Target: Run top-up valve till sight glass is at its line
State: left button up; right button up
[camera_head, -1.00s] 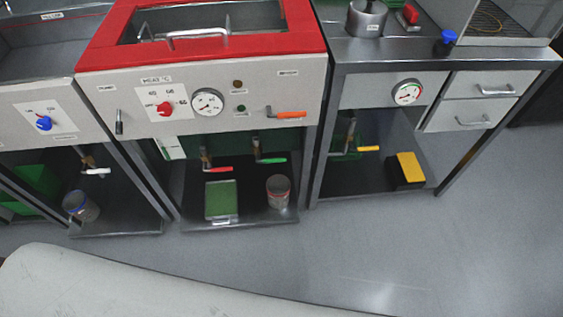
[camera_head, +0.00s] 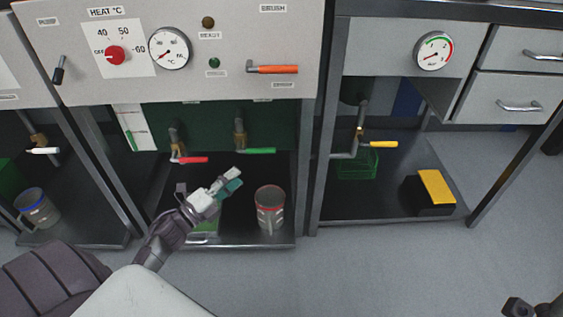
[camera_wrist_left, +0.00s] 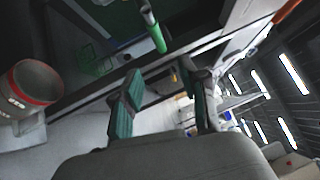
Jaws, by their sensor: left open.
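Below the middle bench is a dark green tank (camera_head: 205,122). A white gauge strip (camera_head: 131,126), apparently the sight glass, stands at its left; green shows low on it, and its fine marks are too small to read. A red-handled valve (camera_head: 190,160) and a green-handled valve (camera_head: 260,150) hang from the tank. I cannot tell by label which is the top-up valve. My left gripper (camera_head: 230,184) is open and empty, below and in front of the green handle. In the left wrist view, the green handle (camera_wrist_left: 153,30) lies beyond the open fingers (camera_wrist_left: 163,98).
Above are an orange lever (camera_head: 272,69), a red heat knob (camera_head: 115,56) and a dial. A yellow-handled valve (camera_head: 383,144) and yellow-topped block (camera_head: 436,187) are right.

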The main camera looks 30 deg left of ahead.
aim_at(268, 150)
pick_arm(q)
jog(key=b+x, duration=0.2)
jog(key=x, duration=1.1)
jog(key=shift+w+b, duration=0.25)
jog(key=shift+b, duration=0.15)
grip_shut()
